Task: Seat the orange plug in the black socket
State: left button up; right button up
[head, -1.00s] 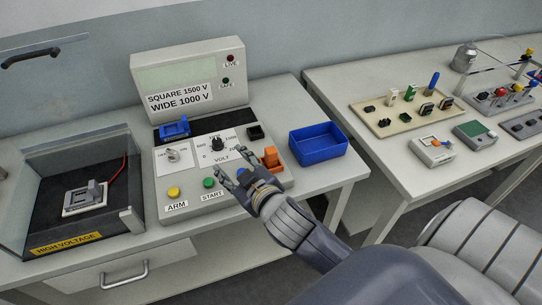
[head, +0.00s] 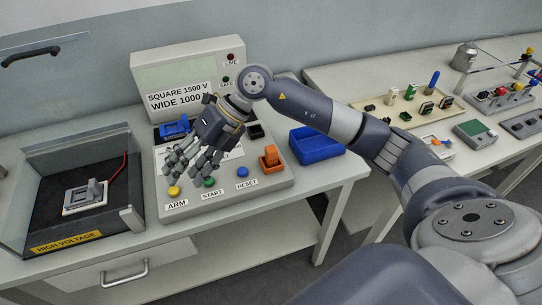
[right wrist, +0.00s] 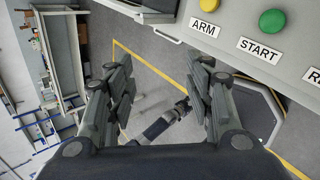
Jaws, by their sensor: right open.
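The orange plug (head: 271,157) stands on the right side of the grey console, in the head view. The black socket (head: 257,131) is on the console just above and left of the plug, close beside my right wrist. The plug and socket are apart. My right gripper (head: 188,170) is open and empty, above the console's front left, left of the plug and over the dial area. Neither plug nor socket shows there. My left gripper does not show in the head view.
The console has a blue part (head: 174,129), and yellow, green (head: 209,182) and blue buttons at its front. A blue bin (head: 316,142) stands right of it. A black-floored high-voltage enclosure (head: 129,217) is at left. A second table with several connectors stands right.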

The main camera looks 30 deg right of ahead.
jog(key=w+d+m+h, duration=0.15)
jog(key=d+h, duration=0.35)
jog(key=d, duration=0.7)
jog(key=m+h, duration=0.2)
jog(key=h, duration=0.2)
send_over(271, 148)
jog(key=shift+s+a+r+n+g, duration=0.25)
jog(key=shift+s+a+r+g, duration=0.1)
jog(key=shift+s+r+g, duration=0.1)
jog(key=f, duration=0.2)
jog(key=d+f+p, duration=0.1)
jog(key=f, duration=0.1)
jog(key=shift+f, duration=0.4)
jog(key=f, duration=0.1)
jog(key=f+p, duration=0.1)
jog(key=f, duration=0.1)
jog(key=f+p, duration=0.1)
jog(key=shift+w+a+f, duration=0.2)
jog(key=shift+w+f, duration=0.15)
jog(key=shift+w, duration=0.05)
jog(key=shift+f, duration=0.5)
jog(key=c, duration=1.1)
